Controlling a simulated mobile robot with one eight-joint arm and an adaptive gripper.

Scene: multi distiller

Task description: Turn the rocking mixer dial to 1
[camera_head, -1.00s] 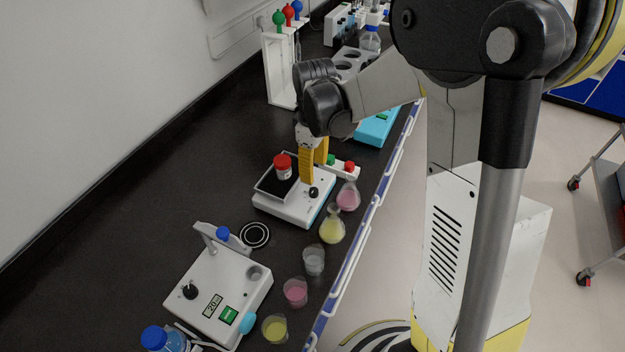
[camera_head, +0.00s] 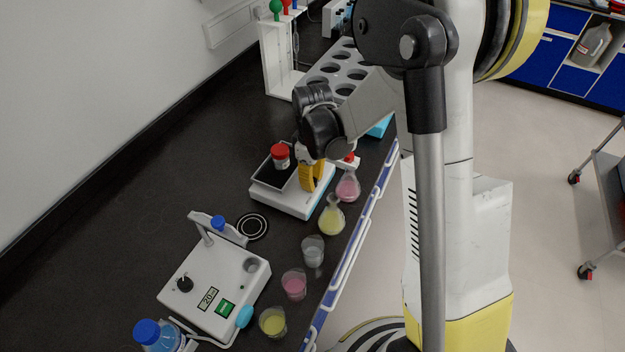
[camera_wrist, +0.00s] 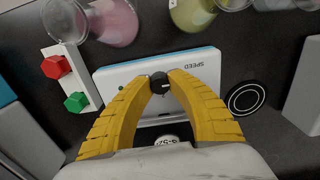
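The rocking mixer (camera_head: 283,199) is a white box with a black tray on top, in the middle of the head view. A red-capped jar (camera_head: 281,158) stands on its tray. In the wrist view its front panel (camera_wrist: 120,88) carries the word SPEED, seen upside down. The small black dial (camera_wrist: 160,83) sits between my yellow fingertips, with a short pale mark on it. My gripper (camera_wrist: 160,79) is closed on the dial, with a fingertip touching each side. In the head view my gripper (camera_head: 311,187) hides the dial. The scale numbers cannot be read.
Flasks with pink (camera_head: 348,188) and yellow (camera_head: 331,218) liquid stand close in front of the mixer. A red and a green knob (camera_wrist: 76,102) lie beside it in the wrist view. A white stirrer device (camera_head: 225,275) and several beakers stand nearer.

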